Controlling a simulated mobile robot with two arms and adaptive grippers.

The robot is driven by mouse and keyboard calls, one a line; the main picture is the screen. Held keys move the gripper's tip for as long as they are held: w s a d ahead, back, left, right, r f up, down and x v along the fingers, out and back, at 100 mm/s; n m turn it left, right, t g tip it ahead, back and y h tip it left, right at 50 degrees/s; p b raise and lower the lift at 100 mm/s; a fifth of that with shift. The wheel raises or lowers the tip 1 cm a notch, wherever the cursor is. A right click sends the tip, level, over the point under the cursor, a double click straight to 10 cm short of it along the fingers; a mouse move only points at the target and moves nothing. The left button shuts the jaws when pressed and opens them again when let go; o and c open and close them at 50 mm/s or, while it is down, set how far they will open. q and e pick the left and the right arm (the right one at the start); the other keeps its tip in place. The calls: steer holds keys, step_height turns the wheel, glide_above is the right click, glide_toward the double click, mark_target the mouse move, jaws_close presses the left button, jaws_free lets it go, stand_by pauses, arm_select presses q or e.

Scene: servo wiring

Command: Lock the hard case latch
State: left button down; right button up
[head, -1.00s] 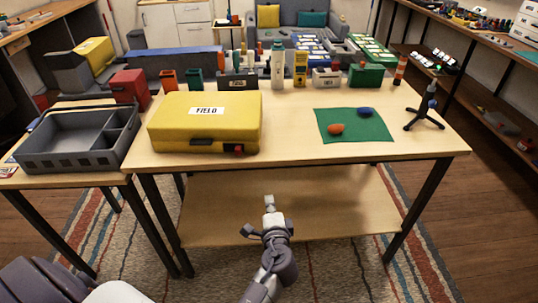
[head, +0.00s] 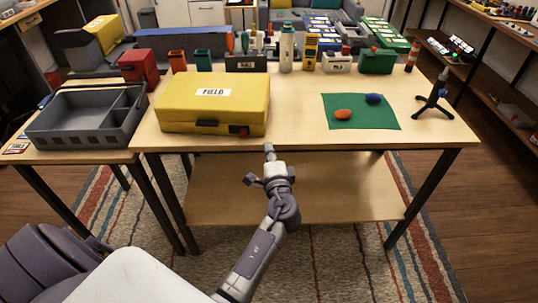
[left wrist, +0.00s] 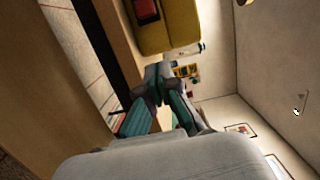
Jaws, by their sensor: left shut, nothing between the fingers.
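The yellow hard case (head: 215,107), labelled FIELD, lies closed on the left part of the table. Its front has a dark handle (head: 207,123) and a red latch (head: 243,131) near the right corner. The case (left wrist: 168,27) and its red latch (left wrist: 146,11) also show at the top of the left wrist view. My left gripper (head: 269,150) is shut and empty just in front of the table's front edge, below and to the right of the latch and apart from it. Its fingertips (left wrist: 158,72) meet in the left wrist view. My right gripper is not in view.
A grey divided tray (head: 85,132) stands on the side table at left. A green mat (head: 360,119) with an orange and a blue item lies right of the case. A small tripod (head: 434,103) stands farther right. Bins and bottles line the table's back edge.

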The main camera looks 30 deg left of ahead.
mark_target(244, 133)
arm_select(q)
steer(key=x, duration=0.4)
steer(key=shift+r, duration=0.1)
steer(key=a+p, duration=0.2)
steer(key=a, duration=0.1)
steer(key=shift+s+a, duration=0.1)
steer(key=shift+s, duration=0.25)
steer(key=shift+s+a, duration=0.3)
steer(key=shift+a, duration=0.1)
steer(key=a, duration=0.1)
steer(key=s+a, duration=0.1)
steer(key=a, duration=0.1)
steer(key=shift+s+a, duration=0.35)
